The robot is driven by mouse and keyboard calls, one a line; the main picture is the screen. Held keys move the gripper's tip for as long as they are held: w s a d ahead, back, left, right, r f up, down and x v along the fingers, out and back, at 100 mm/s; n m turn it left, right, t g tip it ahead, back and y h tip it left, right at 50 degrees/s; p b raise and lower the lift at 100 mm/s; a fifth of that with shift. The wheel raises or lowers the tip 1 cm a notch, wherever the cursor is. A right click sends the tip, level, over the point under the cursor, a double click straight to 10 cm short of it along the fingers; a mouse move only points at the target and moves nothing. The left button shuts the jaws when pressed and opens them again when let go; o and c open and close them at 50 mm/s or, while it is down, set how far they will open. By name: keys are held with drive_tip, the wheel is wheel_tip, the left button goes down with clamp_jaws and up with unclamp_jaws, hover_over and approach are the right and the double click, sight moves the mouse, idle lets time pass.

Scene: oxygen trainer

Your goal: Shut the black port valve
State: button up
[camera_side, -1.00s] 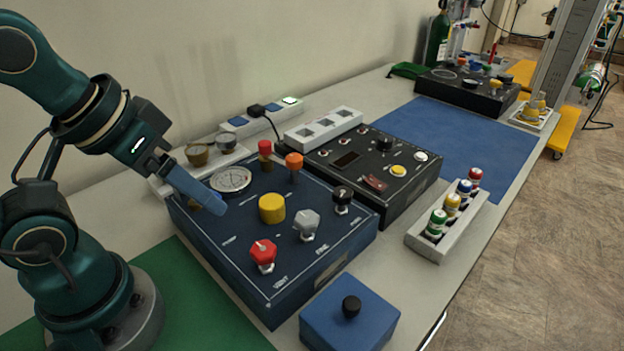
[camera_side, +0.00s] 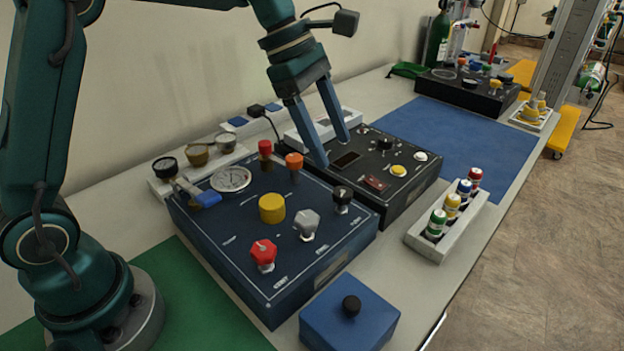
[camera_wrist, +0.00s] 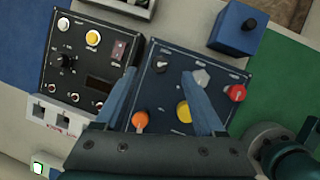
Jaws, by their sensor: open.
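The black port valve (camera_side: 343,197) is a dark knob on a pale stem at the right back edge of the navy panel (camera_side: 315,285). In the wrist view the black knob (camera_wrist: 160,66) shows between the two fingers. My gripper (camera_side: 334,152) is open and empty, pointing down above the panels. Its fingers (camera_wrist: 158,74) straddle the knob in the wrist picture but appear well above it in the side view. No contact is visible.
Close by on the navy panel are a grey knob (camera_side: 307,223), a red knob (camera_side: 263,253), a yellow knob (camera_side: 272,208) and an orange knob (camera_side: 294,162). A black panel (camera_side: 400,185) adjoins behind. A blue box (camera_side: 350,318) stands in front.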

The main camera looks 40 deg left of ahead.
sight(342, 190)
drive_tip(key=shift+g, duration=0.5)
drive_tip(key=x, duration=0.2)
drive_tip(key=a+x, duration=0.1)
drive_tip(key=x, duration=0.5)
drive_tip(key=shift+w+a+f, duration=0.2)
drive_tip(key=shift+a+f, duration=0.05)
drive_tip(key=shift+f, duration=0.2)
clamp_jaws()
drive_tip(key=m+g, duration=0.1)
drive_tip(key=m, duration=0.3)
drive_tip(key=shift+w+g, duration=0.2)
drive_tip(key=shift+g, duration=0.2)
drive_tip(key=m+g, duration=0.1)
drive_tip(key=m, duration=0.2)
drive_tip(key=shift+w+m, duration=0.1)
drive_tip(key=shift+m, duration=0.2)
drive_tip(key=shift+m+g, duration=0.4)
drive_tip(key=shift+m, duration=0.1)
